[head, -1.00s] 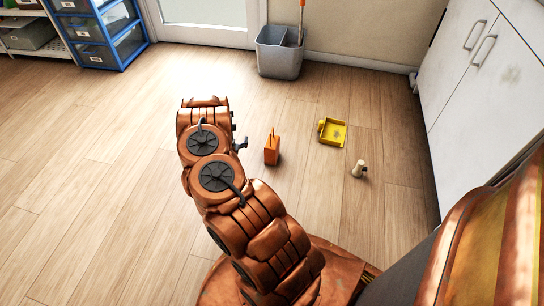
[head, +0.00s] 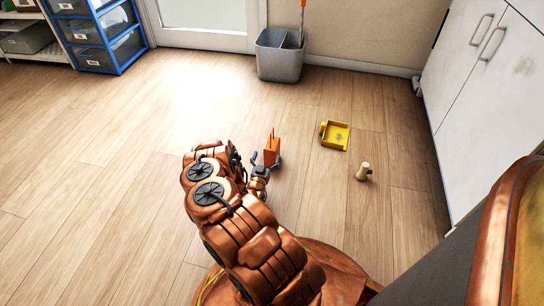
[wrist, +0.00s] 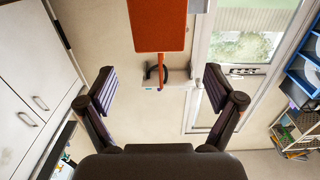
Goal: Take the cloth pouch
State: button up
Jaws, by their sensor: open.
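I cannot tell for sure which thing is the cloth pouch. An upright orange thing (head: 272,151) with a narrow top stands on the floor just beyond my gripper (head: 262,172). A small beige thing (head: 363,172) with a narrower neck lies farther right on the floor. In the wrist view, my gripper (wrist: 160,88) is open, its two fingers wide apart and nothing held between them.
A yellow tray (head: 335,135) lies on the floor right of the orange thing. A grey bin (head: 279,55) stands by the wall. White cabinets (head: 487,90) line the right, blue drawers (head: 98,35) the back left. The floor at left is clear.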

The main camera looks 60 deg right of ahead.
aim_at(271, 148)
notch_tip(271, 148, down, 2)
jog(key=shift+f+b, duration=0.15)
jog(key=shift+b, duration=0.2)
jog(key=shift+d+f, duration=0.2)
jog(key=shift+d, duration=0.1)
jog(key=shift+b+x, duration=0.3)
jog(key=shift+x, duration=0.65)
jog(key=b+x, duration=0.1)
jog(key=x, duration=0.3)
jog(key=shift+r, duration=0.1)
jog(key=shift+w+d+r+b, duration=0.1)
jog(key=shift+w+d+b, duration=0.1)
jog(key=shift+d+b, duration=0.25)
jog(key=c, duration=1.3)
